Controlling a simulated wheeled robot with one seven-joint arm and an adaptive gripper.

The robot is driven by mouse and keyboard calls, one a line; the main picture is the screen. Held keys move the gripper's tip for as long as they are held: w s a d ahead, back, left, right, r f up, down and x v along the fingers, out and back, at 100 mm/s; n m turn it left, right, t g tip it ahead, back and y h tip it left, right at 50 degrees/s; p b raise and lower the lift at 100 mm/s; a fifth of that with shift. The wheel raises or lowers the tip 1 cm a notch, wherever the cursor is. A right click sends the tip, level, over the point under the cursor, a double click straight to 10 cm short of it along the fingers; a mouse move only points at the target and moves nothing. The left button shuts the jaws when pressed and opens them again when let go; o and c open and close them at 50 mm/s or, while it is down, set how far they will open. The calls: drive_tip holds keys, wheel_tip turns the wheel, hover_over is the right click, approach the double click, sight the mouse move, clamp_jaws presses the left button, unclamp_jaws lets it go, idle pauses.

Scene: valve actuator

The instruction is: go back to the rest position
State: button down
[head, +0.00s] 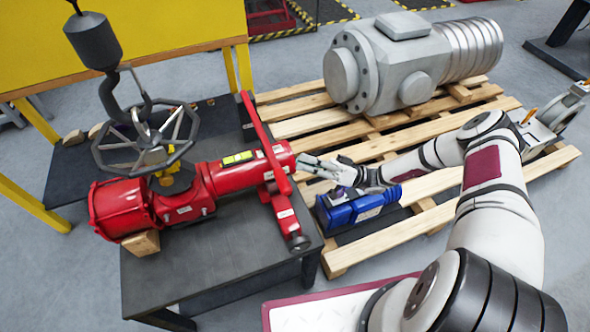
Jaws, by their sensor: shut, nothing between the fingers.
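My gripper (322,167) is shut and empty. It is at the end of my white arm, which reaches in from the lower right and bends back toward the middle. In the picture its tips lie just right of the end of the red valve actuator (175,207); I cannot tell whether they touch it. The actuator lies on a dark table (235,262), with a dark handwheel (120,140) on top and a red bar across its right part.
A blue motor-like unit (350,209) is just below my gripper. A wooden pallet (400,238) carries a large grey machine (400,65). A crane hook (110,90) hangs over the actuator. A yellow panel (130,25) stands at upper left. Grey floor shows at right.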

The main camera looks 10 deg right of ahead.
drive_tip(key=w+d+f+b, duration=0.1)
drive_tip(key=d+f+b, duration=0.1)
drive_tip(key=d+f, duration=0.3)
drive_tip(key=s+a+r+m+g+h+p, duration=0.1)
drive_tip(key=s+r+g+h, duration=0.3)
drive_tip(key=r+h, duration=0.55)
drive_tip(key=s+r+g+h+p, duration=0.1)
drive_tip(key=s+r+g+h, duration=0.4)
drive_tip(key=r, duration=0.8)
drive_tip(key=s+d+r+m+t+h, duration=0.1)
drive_tip(key=s+r+m+t+h, duration=0.3)
drive_tip(key=s+r, duration=0.4)
drive_tip(key=s+d+r+m+t+h+p, duration=0.1)
drive_tip(key=s+d+r+m+t+h, duration=0.1)
drive_tip(key=s+r+m+t+h, duration=0.3)
drive_tip(key=s+r+t, duration=0.2)
drive_tip(key=s+r, duration=0.1)
drive_tip(key=s, duration=0.1)
drive_tip(key=shift+d+r+p, duration=0.25)
drive_tip(key=shift+d+p, duration=0.05)
drive_tip(key=shift+w+a, duration=0.1)
